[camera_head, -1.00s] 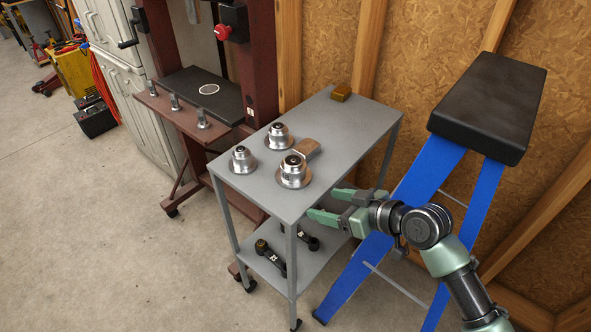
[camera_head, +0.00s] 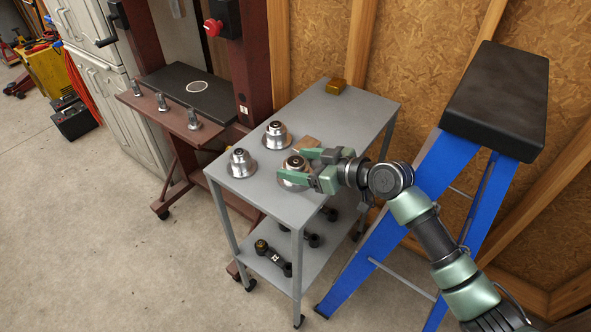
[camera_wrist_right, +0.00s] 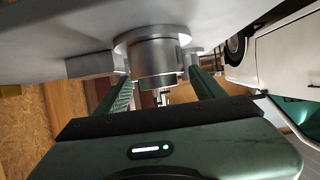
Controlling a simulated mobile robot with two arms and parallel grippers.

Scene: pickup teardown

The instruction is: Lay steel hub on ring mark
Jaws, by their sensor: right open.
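Three steel hubs stand upright on the grey cart top: a front right one (camera_head: 295,163), a left one (camera_head: 241,162) and a back one (camera_head: 275,135). My right gripper (camera_head: 293,166) is open, with its fingers on either side of the front right hub and partly covering it. The wrist view shows this hub (camera_wrist_right: 155,62) between the two spread fingers (camera_wrist_right: 160,85); contact is not clear. The ring mark (camera_head: 196,86) is a pale circle on the black plate (camera_head: 180,98) of the maroon press, bare. My left gripper is not in view.
A brown block (camera_head: 307,144) sits right behind the front hub, and a brass block (camera_head: 336,86) at the cart's far end. Upright bolts (camera_head: 163,102) line the press's front ledge. A blue step stool (camera_head: 400,210) stands right of the cart.

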